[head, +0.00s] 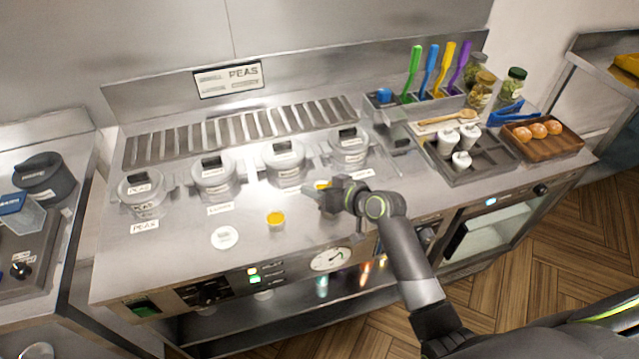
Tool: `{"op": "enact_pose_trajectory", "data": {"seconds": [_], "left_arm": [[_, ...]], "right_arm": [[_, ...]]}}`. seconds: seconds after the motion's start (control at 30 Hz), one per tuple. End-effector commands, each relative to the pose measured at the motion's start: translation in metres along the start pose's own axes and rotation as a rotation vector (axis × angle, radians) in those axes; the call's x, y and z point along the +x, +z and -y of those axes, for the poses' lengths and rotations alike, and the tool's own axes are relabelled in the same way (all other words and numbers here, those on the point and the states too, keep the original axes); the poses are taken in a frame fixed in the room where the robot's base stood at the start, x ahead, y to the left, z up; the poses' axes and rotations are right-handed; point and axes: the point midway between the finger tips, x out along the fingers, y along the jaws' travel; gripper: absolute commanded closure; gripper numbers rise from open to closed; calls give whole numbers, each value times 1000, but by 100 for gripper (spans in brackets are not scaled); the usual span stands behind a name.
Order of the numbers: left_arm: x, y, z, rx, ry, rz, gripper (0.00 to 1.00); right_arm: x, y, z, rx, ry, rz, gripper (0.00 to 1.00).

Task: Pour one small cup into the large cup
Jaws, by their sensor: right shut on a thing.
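A small cup with yellow contents (275,219) stands on the steel counter, left of my right gripper. My right gripper (314,196) is low over the middle of the counter and shut on a second small cup with a yellow top (322,185); the fingers hide most of that cup. A round white item (224,237) lies farther left; I cannot tell whether it is the large cup or a flat disc. White cups (448,141) stand in a dark tray at the right. My left gripper is not in view.
Several lidded pots (213,175) stand in a row behind, with small labels before them. A rack with coloured-handled utensils (412,72), jars (514,83) and a wooden tray of eggs (553,145) are at the right.

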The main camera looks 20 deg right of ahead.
Motion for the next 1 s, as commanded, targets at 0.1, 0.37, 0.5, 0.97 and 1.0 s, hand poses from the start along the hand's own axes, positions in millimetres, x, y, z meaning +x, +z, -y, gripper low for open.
{"op": "enact_pose_trajectory", "data": {"seconds": [0.1, 0.37, 0.5, 0.97, 1.0], "left_arm": [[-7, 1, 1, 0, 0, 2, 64], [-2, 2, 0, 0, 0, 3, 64], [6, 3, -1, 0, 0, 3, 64], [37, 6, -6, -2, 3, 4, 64], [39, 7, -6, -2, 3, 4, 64]], "right_arm": [[-1, -3, 1, 153, -63, 23, 73], [0, 0, 0, 488, -202, 69, 73], [0, 1, -1, 672, -277, 97, 73], [1, 0, -8, 1121, -465, 160, 73], [1, -1, -9, 1149, -477, 164, 73]]}}
